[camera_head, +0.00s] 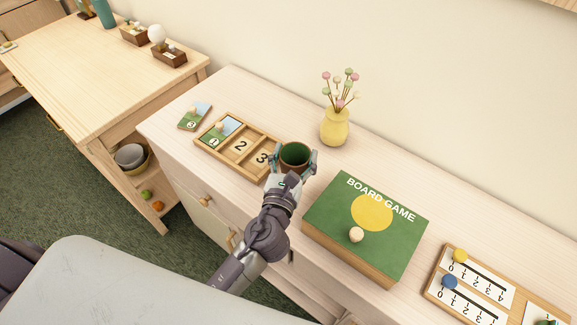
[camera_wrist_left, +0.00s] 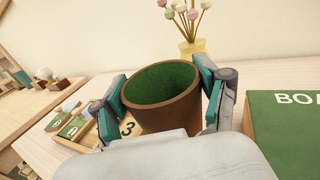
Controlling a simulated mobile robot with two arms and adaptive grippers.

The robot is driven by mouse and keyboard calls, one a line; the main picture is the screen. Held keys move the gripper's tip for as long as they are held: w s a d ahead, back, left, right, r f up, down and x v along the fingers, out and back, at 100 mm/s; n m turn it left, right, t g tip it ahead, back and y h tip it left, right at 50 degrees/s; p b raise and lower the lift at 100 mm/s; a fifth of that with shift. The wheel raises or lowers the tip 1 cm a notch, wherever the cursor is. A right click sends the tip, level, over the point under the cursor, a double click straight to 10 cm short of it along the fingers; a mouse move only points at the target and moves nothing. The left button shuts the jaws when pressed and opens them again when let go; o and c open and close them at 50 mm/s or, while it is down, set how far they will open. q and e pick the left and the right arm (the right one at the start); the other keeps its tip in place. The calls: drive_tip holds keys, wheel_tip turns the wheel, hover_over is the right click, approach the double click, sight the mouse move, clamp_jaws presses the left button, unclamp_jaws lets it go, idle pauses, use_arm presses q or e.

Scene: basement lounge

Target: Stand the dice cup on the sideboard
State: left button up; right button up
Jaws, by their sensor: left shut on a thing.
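The dice cup (camera_head: 295,154) is brown outside with a green lining, and its mouth faces up. It is between the fingers of my left gripper (camera_head: 293,160), which is shut on it. In the left wrist view the cup (camera_wrist_left: 165,105) sits upright between the two teal finger pads of the gripper (camera_wrist_left: 163,100). The pale wooden sideboard (camera_head: 240,90) lies beneath it. The cup's bottom is hidden, so I cannot tell whether it touches the sideboard. My right gripper is not in view.
A numbered wooden tray (camera_head: 228,150) is just left of the cup. A yellow vase (camera_head: 335,127) with flowers stands behind it. A green board game box (camera_head: 335,215) is close on the right, and a counting board (camera_head: 480,290) lies farther right. A desk (camera_head: 100,75) stands left.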

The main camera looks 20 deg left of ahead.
use_arm(q)
drive_tip(key=shift+w+a+f, duration=0.25)
drive_tip(key=shift+a+f, duration=0.3)
drive_tip(key=shift+a, duration=0.2)
drive_tip(key=shift+f+b, duration=1.15)
drive_tip(key=shift+f, duration=0.8)
drive_tip(key=shift+f, duration=0.15)
drive_tip(key=o, duration=1.2)
drive_tip(key=shift+c, duration=0.2)
